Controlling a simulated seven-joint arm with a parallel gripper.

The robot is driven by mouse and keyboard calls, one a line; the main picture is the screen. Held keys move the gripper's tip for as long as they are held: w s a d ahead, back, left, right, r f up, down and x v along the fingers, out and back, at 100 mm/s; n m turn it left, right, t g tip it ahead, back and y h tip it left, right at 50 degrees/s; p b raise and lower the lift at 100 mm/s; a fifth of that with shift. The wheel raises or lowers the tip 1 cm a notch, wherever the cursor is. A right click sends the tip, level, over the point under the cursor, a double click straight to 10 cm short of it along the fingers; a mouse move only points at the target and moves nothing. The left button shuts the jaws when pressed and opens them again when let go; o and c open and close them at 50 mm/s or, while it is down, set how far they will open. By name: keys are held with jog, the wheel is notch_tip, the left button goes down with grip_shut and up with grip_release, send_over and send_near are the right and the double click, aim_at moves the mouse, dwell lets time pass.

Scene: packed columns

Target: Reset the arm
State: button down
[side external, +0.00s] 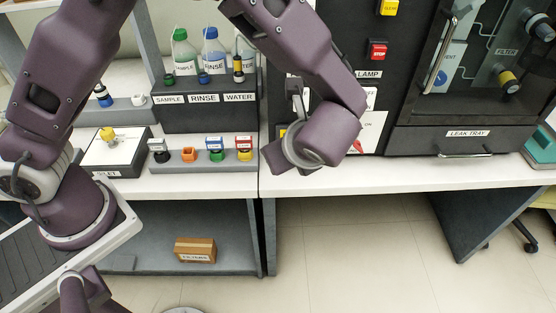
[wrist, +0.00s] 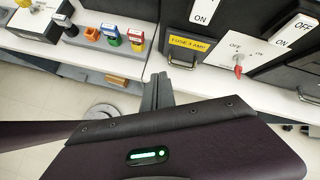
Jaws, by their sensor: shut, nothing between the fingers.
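My gripper (wrist: 158,92) shows in the wrist view as two grey fingers close together, with nothing between them. It is in front of the bench edge and touches nothing that I can make out. In the side external view my arm reaches across the top to the front of the dark cabinet, and its wrist end hides part of the panel there. The fingers are hard to make out in that view.
A rack of coloured labelled blocks (side external: 202,161) stands on the bench left of my wrist. Behind it are bottles (side external: 211,55) on a dark stand. A leak tray drawer (side external: 440,140) and a red knob (wrist: 238,71) are to the right. A box (side external: 195,250) sits below.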

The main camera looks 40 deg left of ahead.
jog(key=s+a+r+n+g+h, duration=0.2)
jog(key=s+a+r+n, duration=0.4)
jog(key=a+r+n, duration=0.3)
jog(key=s+a+r+n+t+h, duration=0.1)
jog(key=s+r+n+h, duration=0.1)
jog(key=s+n, duration=0.4)
jog(key=s+a+r+n+t+h, duration=0.1)
jog(key=s+r+n+h, duration=0.1)
jog(key=s+r+n, duration=0.3)
jog(key=s+n, duration=0.1)
jog(key=s, duration=0.2)
jog(key=shift+a+t+h, duration=0.2)
jog(key=shift+t+h, duration=0.2)
